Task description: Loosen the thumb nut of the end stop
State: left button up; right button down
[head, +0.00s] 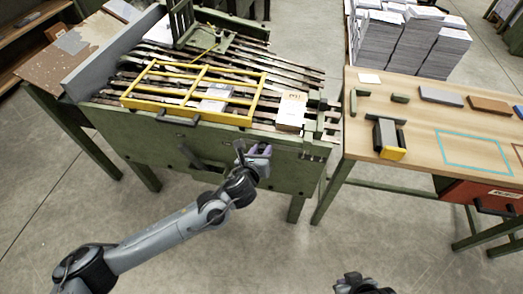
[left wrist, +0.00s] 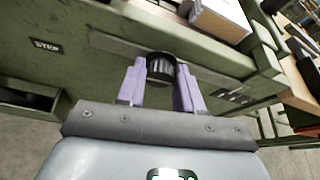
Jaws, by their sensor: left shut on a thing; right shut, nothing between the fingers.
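The thumb nut (left wrist: 161,66) is a black knurled knob on the green front panel of the machine. It sits at a long grey slotted strip (left wrist: 112,43) in the left wrist view. My left gripper (left wrist: 161,84) has its two lilac fingers on either side of the nut and is shut on it. In the head view my left gripper (head: 256,151) is at the right part of the front panel and hides the nut. My right gripper (head: 358,284) is shut and empty, low at the bottom edge, away from the machine. I cannot make out the end stop itself.
A yellow frame guard (head: 195,90) lies over the machine's slatted bed, with a paper stack (head: 291,110) to its right. A label (left wrist: 46,44) is left of the nut. A wooden table (head: 425,120) stands at right. The floor in front is clear.

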pick_arm(q)
jog(key=shift+a+n+h+p, duration=0.15)
jog(key=shift+n+h+p, duration=0.65)
jog(key=shift+n+p, duration=0.35)
jog(key=shift+f+n+h+p, duration=0.1)
jog(key=shift+n+h+p, duration=0.25)
jog(key=shift+n+h, duration=0.55)
jog(key=shift+f+n+h, duration=0.1)
jog(key=shift+n+h, duration=0.2)
jog(key=shift+n, duration=0.55)
jog(key=n, duration=0.1)
jog(key=n+t+h, duration=0.1)
jog(key=n, duration=0.1)
jog(key=shift+a+f+n+h, duration=0.15)
jog(key=shift+f+n+h, duration=0.05)
jog(key=shift+n+h, duration=0.1)
jog(key=n+t+h, duration=0.1)
jog(key=n, duration=0.3)
jog(key=shift+f+b, duration=0.1)
jog(key=shift+b, duration=0.2)
jog(key=shift+n+t, duration=0.3)
jog(key=o, duration=1)
jog(key=shift+o, duration=0.2)
